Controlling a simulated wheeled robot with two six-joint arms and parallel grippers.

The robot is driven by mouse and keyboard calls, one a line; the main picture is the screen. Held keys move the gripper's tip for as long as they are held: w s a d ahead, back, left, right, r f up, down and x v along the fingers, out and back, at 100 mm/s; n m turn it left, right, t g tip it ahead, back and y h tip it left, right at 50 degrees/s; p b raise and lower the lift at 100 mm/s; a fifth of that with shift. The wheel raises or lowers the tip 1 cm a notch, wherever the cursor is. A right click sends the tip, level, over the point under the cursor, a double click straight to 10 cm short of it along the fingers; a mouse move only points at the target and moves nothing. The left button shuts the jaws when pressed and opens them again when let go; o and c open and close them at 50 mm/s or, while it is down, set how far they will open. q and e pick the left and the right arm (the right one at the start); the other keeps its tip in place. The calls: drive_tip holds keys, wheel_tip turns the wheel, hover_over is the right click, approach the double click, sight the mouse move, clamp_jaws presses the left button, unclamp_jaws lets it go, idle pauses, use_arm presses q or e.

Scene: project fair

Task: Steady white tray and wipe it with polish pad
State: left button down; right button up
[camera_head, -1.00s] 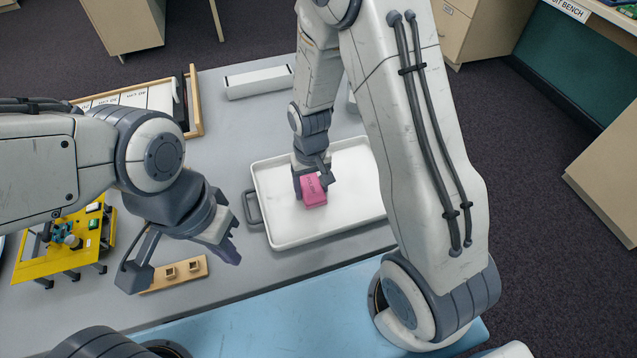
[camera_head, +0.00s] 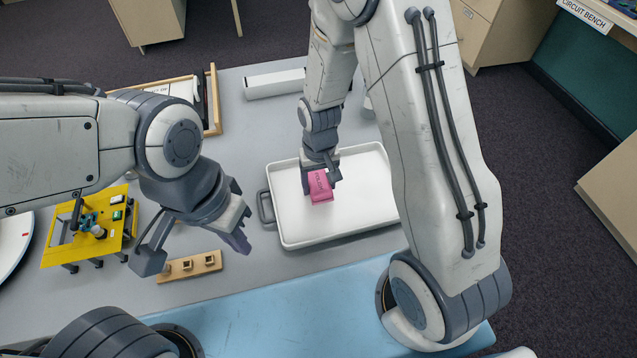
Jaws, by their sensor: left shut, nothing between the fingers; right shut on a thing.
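The white tray (camera_head: 365,215) lies flat on the grey bench, right of centre, with a grey handle (camera_head: 265,207) at its left end. My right gripper (camera_head: 321,176) is over the tray's left half, shut on the pink polish pad (camera_head: 321,188). The pad is at the tray's floor; I cannot tell whether it presses on it. The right arm hides the tray's right end. My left gripper (camera_head: 238,241) is shut and empty. It is left of the tray and a little nearer than the handle, apart from both.
A wooden block with small sockets (camera_head: 190,267) lies below my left gripper. A yellow stand (camera_head: 90,228) is at the left. A wooden-framed box (camera_head: 213,100) and a long white box (camera_head: 275,83) stand at the back. A light blue strip (camera_head: 270,298) runs along the front.

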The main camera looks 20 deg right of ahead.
drive_tip(key=shift+r+p, duration=0.6)
drive_tip(key=shift+r, duration=0.45)
wheel_tip(320, 180, up, 3)
drive_tip(key=p, duration=0.3)
drive_tip(key=shift+r, duration=0.1)
drive_tip(key=shift+a, duration=0.1)
